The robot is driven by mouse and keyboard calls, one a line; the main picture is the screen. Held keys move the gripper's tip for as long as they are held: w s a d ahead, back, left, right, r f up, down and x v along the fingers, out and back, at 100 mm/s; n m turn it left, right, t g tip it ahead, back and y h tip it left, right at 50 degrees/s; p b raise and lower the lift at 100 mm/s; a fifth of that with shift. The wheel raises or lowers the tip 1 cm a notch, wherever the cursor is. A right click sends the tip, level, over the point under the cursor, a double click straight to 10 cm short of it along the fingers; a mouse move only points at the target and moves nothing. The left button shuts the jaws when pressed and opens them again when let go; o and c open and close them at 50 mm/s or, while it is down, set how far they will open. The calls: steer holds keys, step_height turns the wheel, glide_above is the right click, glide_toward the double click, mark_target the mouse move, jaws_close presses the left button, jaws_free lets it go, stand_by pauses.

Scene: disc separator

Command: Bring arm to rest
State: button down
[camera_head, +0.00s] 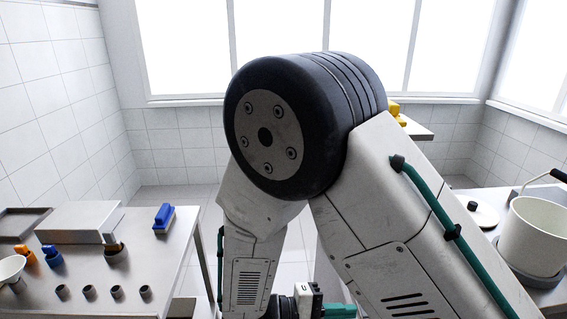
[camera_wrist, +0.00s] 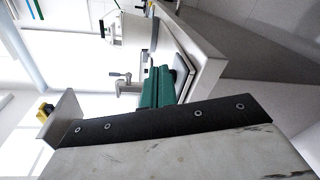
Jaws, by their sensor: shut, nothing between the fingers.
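My arm is folded in the head view, with its large dark elbow joint high in the middle and its links running down on both sides. My gripper (camera_wrist: 157,86) shows its green fingers in the wrist view, close together with nothing held between them. In the head view a green part of my gripper (camera_head: 340,311) shows at the bottom edge, mostly hidden behind my arm link. The gripper appears clear of the surfaces.
A left metal table (camera_head: 176,233) holds a blue block (camera_head: 163,216), a grey box (camera_head: 80,222) and several small dark cups. At right, a white pot (camera_head: 535,235) stands on a counter; it also shows in the wrist view (camera_wrist: 128,29). Floor shows between them.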

steer(key=s+d+r+m+y, duration=0.2)
steer(key=s+d+r+y, duration=0.2)
steer(key=r, duration=0.3)
steer(key=s+d+r+m+y, duration=0.1)
steer(key=s+d+r+y, duration=0.3)
steer(key=r+y, duration=0.3)
steer(key=s+d+r+m+y, duration=0.2)
steer(key=s+d+r+y, duration=0.2)
steer(key=r, duration=0.4)
steer(key=shift+d+r+m+y, duration=0.35)
steer(key=shift+d+y, duration=0.35)
steer(key=shift+d, duration=0.45)
steer(key=shift+s, duration=0.1)
